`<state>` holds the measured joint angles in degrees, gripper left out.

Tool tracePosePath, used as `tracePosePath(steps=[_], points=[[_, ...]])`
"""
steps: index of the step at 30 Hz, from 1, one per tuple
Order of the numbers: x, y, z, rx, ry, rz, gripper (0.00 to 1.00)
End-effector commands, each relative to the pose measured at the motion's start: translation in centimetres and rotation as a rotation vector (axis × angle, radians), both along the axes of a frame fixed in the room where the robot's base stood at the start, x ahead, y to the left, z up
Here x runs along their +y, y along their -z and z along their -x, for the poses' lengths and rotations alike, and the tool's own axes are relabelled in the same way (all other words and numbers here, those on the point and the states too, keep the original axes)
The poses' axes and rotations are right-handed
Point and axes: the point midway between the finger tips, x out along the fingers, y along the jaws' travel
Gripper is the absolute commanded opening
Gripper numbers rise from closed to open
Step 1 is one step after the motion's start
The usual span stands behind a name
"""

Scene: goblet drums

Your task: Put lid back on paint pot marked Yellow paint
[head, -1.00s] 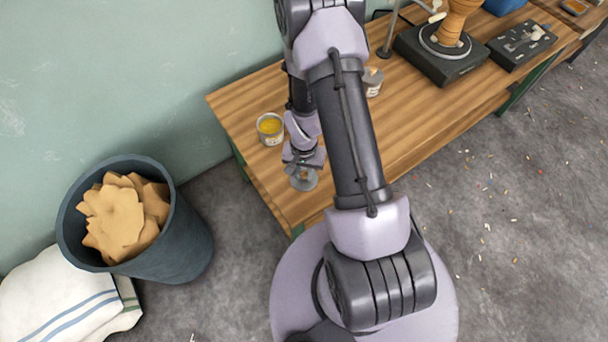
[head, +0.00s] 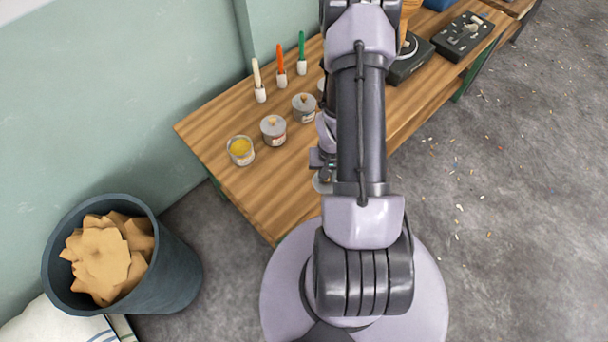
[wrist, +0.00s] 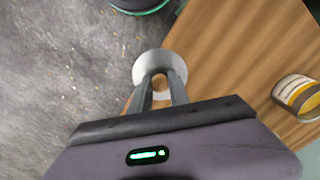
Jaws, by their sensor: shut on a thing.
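An open paint pot (head: 240,152) with yellow paint inside stands near the left end of the wooden bench in the head view. My gripper (wrist: 161,82) is shut on a round grey lid (wrist: 146,64) by its wooden knob. The lid also shows in the head view (head: 321,184), partly hidden by my arm, near the bench's front edge and to the right of the open pot.
Lidded pots (head: 273,131) (head: 304,107) stand in a row right of the open pot. Brushes in white holders (head: 260,94) stand behind them. A bin with crumpled brown paper (head: 165,270) is on the floor at left. The bench (head: 265,195) is clear in front of the pots.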

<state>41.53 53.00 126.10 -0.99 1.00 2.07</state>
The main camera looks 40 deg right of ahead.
Motion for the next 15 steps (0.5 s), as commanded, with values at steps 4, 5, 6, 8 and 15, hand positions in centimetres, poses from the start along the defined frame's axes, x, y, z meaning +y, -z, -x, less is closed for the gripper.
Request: tracePosePath(steps=[4,5,6,8,15], points=[[-0.92,-0.12,0.75,0.001,0.0,-0.001,0.0],[-0.97,-0.1,0.79,0.001,0.0,-0.001,0.0],[-1.0,-0.08,0.82,0.001,-0.001,-0.001,0.0],[-1.01,-0.05,0.81,0.001,-0.001,-0.001,0.0],[-1.0,-0.55,0.76,0.0,-0.001,0.0,0.0]])
